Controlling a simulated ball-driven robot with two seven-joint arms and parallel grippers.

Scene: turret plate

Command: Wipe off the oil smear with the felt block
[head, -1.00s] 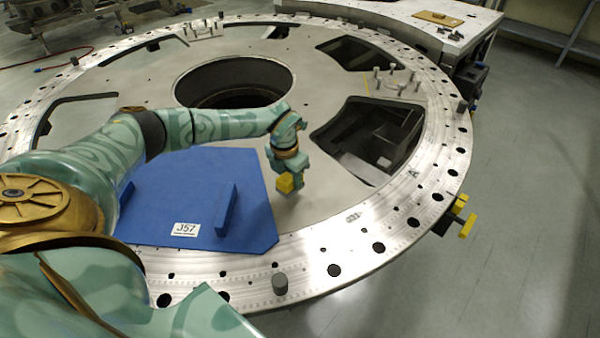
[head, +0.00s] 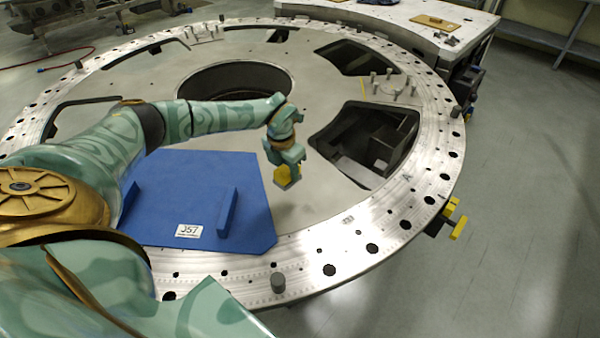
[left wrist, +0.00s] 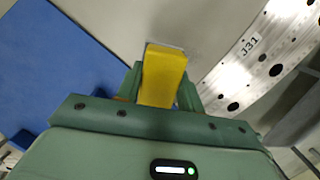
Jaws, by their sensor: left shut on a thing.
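My left gripper (head: 289,166) is shut on a yellow block (head: 285,178), which I take for the felt block. It points down over the bare grey plate (head: 310,205), just right of the blue mat. In the left wrist view the yellow block (left wrist: 164,76) stands out between the two green fingers. I cannot tell whether its underside touches the plate. I make out no clear oil smear; the gripper and block may cover part of the surface. My right gripper is not in view.
The blue mat (head: 165,210) with raised edges and a J57 label (head: 189,231) lies left of the gripper. An open pocket (head: 365,145) lies to the right, and a large round hole (head: 235,82) behind. A grey peg (head: 277,282) stands on the front rim.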

